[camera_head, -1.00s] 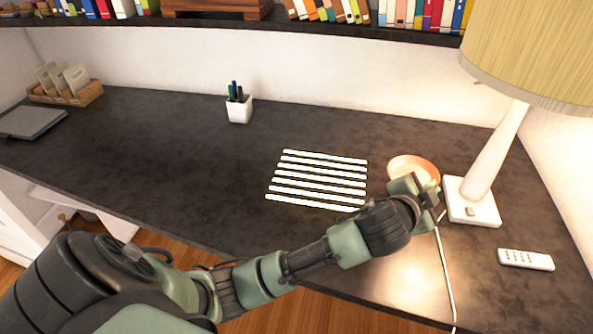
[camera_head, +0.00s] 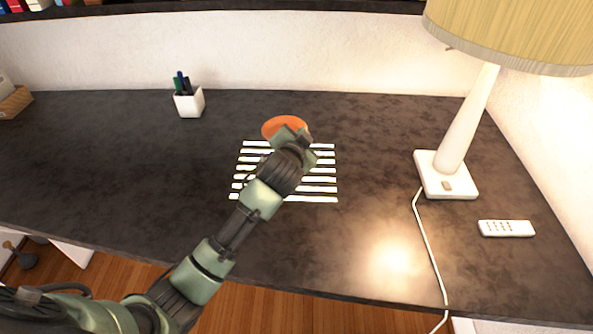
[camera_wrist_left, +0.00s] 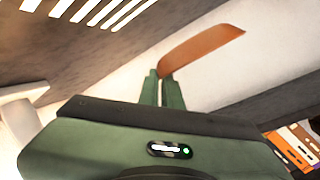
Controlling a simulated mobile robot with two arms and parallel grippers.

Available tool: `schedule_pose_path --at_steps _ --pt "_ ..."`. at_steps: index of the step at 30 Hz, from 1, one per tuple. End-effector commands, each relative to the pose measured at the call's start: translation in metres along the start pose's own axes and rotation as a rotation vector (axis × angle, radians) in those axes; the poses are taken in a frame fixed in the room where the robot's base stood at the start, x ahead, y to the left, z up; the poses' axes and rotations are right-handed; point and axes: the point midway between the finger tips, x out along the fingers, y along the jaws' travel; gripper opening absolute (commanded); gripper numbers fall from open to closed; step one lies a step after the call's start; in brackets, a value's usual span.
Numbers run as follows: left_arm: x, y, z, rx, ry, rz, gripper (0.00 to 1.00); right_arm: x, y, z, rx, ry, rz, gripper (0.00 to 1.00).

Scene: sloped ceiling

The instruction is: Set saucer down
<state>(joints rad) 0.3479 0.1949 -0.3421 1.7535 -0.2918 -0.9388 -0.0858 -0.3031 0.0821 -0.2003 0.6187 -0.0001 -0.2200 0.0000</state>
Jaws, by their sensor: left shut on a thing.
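The saucer (camera_head: 283,125) is an orange dish in my left gripper (camera_head: 297,138), over the far edge of a white slatted mat (camera_head: 312,188) in the head view. In the left wrist view the saucer (camera_wrist_left: 205,50) shows edge-on as a brown-orange strip, its near end between the two green fingers of the gripper (camera_wrist_left: 165,85). The gripper is shut on its rim. Whether the saucer touches the mat or desk is hard to tell; the wrist view suggests it is held up. My right gripper is not in view.
A lamp (camera_head: 459,130) with a cord stands on the desk (camera_head: 120,180) to the right, with a white remote (camera_head: 506,228) near it. A white pen cup (camera_head: 189,103) stands at the back left. The desk left of the mat is clear.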

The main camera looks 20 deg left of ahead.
Motion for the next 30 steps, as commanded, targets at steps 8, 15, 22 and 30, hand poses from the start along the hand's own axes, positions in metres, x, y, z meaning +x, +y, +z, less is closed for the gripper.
schedule_pose_path --at_steps 8,15,22,30 --pt "0.025 0.042 0.052 0.001 -0.001 0.001 0.0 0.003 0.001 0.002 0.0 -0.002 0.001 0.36" --pt "0.033 0.056 0.069 -0.001 0.001 0.0 0.0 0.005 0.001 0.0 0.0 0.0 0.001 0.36" --pt "0.045 0.076 0.094 0.0 0.001 0.0 0.0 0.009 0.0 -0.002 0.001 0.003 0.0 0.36" --pt "0.047 0.079 0.098 0.0 0.002 0.0 0.0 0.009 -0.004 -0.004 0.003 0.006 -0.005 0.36"
